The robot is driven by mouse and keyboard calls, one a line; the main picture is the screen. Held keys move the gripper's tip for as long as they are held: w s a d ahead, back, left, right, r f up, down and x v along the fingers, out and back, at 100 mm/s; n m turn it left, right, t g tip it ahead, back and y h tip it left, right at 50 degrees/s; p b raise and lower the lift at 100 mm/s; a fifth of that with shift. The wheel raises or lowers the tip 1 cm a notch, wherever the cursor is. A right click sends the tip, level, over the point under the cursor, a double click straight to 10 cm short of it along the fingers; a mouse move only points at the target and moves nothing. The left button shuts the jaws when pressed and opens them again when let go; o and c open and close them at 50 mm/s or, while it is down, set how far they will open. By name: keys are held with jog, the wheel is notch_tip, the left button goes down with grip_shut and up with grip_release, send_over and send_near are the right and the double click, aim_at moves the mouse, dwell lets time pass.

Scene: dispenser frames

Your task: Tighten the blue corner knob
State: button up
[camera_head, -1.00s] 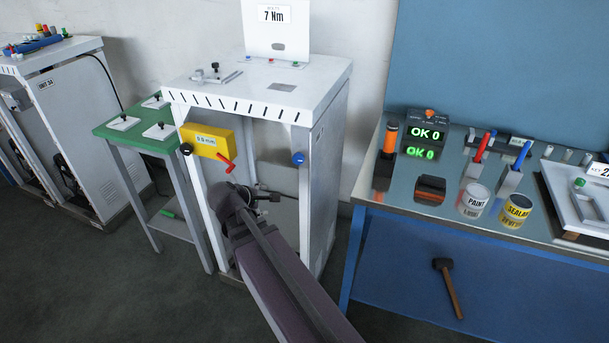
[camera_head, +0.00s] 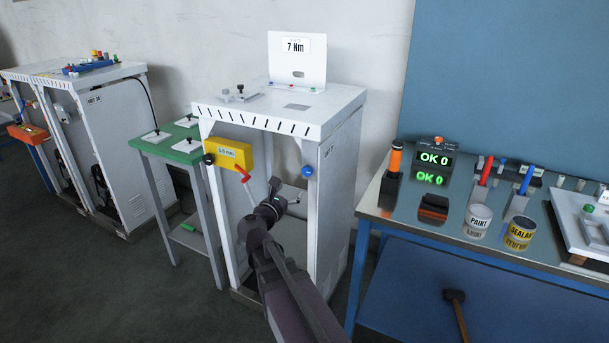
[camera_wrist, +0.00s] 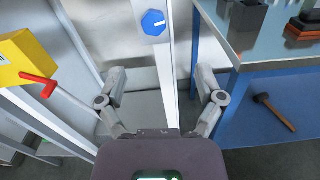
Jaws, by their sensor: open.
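The blue corner knob (camera_head: 308,172) sits on the right front post of the white dispenser frame (camera_head: 330,125). In the wrist view the blue knob (camera_wrist: 154,22) is at the top centre, with a white mark on its face. My gripper (camera_head: 285,192) is in front of the frame, below and a little left of the knob. In the wrist view my gripper (camera_wrist: 160,80) has its two fingers spread wide. Nothing is between them, and the knob lies beyond the fingertips, apart from them.
A yellow box (camera_head: 228,154) with a red lever (camera_head: 243,172) is left of my gripper, and a black knob (camera_head: 209,159) is on the left post. A green table (camera_head: 160,146) stands left. A blue workbench (camera_head: 365,212) with tools and cans stands right.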

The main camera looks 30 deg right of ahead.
aim_at(306, 172)
jog(key=shift+a, duration=0.35)
jog(key=shift+w, duration=0.15)
jog(key=x, duration=1.3)
jog(key=shift+w+d, duration=0.1)
jog(key=shift+w, duration=0.15)
